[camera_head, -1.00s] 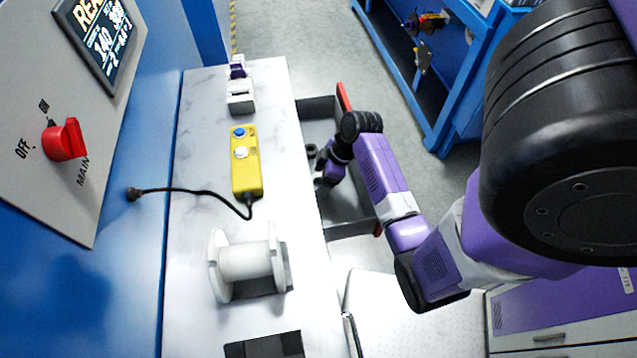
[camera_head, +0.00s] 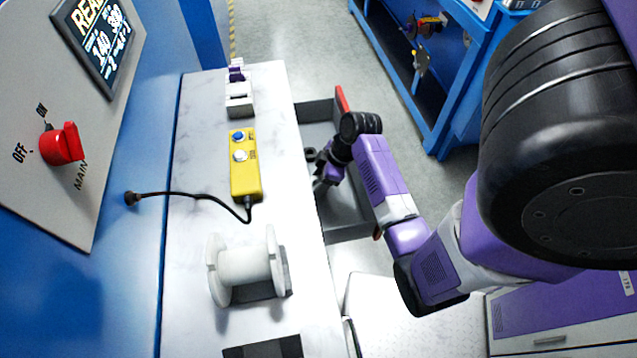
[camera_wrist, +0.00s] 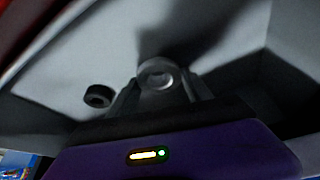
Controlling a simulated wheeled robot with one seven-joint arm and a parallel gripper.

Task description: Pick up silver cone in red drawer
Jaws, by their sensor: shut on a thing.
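The drawer (camera_head: 350,212) is open, with a grey inside and a red front edge. In the wrist view its grey floor (camera_wrist: 60,85) and walls surround my gripper (camera_wrist: 160,90). My gripper is shut on the silver cone (camera_wrist: 158,74), which shows as a round grey end between the two fingers. The rest of the cone is hidden by the fingers. In the head view my gripper (camera_head: 322,182) is low inside the drawer, and the cone cannot be made out there.
A dark ring (camera_wrist: 98,96) lies on the drawer floor left of my gripper; the bench (camera_head: 200,230) beside the drawer bears a white spool (camera_head: 245,268), a yellow button box (camera_head: 244,170) and a white block (camera_head: 239,98). A blue shelf (camera_head: 440,135) stands at the back right.

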